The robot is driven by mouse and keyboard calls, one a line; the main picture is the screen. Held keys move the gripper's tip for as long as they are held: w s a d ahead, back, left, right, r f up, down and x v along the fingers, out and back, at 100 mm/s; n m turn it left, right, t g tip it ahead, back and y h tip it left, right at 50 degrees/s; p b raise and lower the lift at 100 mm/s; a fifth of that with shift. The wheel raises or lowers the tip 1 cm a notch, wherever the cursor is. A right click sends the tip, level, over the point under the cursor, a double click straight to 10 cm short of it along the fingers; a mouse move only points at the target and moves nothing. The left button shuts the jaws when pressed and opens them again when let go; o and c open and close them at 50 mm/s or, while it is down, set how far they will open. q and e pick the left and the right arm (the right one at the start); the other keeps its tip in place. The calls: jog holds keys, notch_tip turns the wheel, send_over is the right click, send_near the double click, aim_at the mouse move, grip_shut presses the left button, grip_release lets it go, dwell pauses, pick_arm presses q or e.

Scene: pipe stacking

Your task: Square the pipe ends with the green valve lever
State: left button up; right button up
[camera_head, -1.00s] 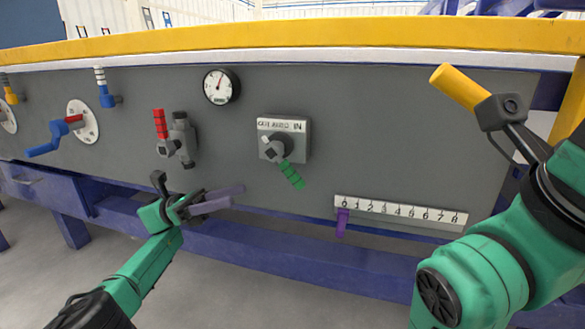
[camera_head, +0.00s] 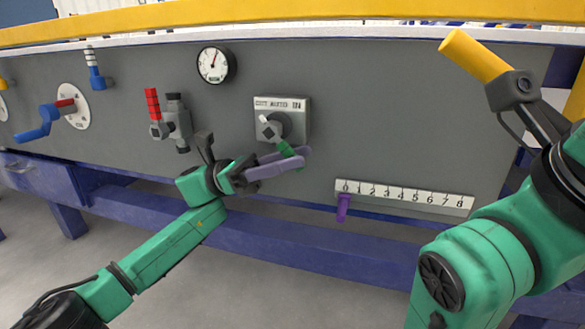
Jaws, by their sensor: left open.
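The green valve lever (camera_head: 286,149) sits on a grey box with a label plate (camera_head: 282,104) on the grey panel. It slants down to the right from its grey hub (camera_head: 270,129). My left gripper (camera_head: 303,158) is open, its two purple fingers reaching right to the lever's lower part. The fingers partly cover the lever's end, and I cannot tell whether they touch it. My right arm (camera_head: 490,260) comes in at the right, but its fingers are not clearly seen. No pipe ends can be made out.
A red-handled valve (camera_head: 152,104), a gauge (camera_head: 216,65), a blue crank (camera_head: 40,125) and a blue-white lever (camera_head: 95,72) are on the panel. A numbered scale (camera_head: 405,197) with a purple pointer (camera_head: 343,207) is low right. A yellow cylinder (camera_head: 474,56) is at upper right.

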pick_arm(q)
jog(key=shift+s+d+r, duration=0.1)
jog(key=shift+d, duration=0.05)
grip_shut()
dwell(1.4)
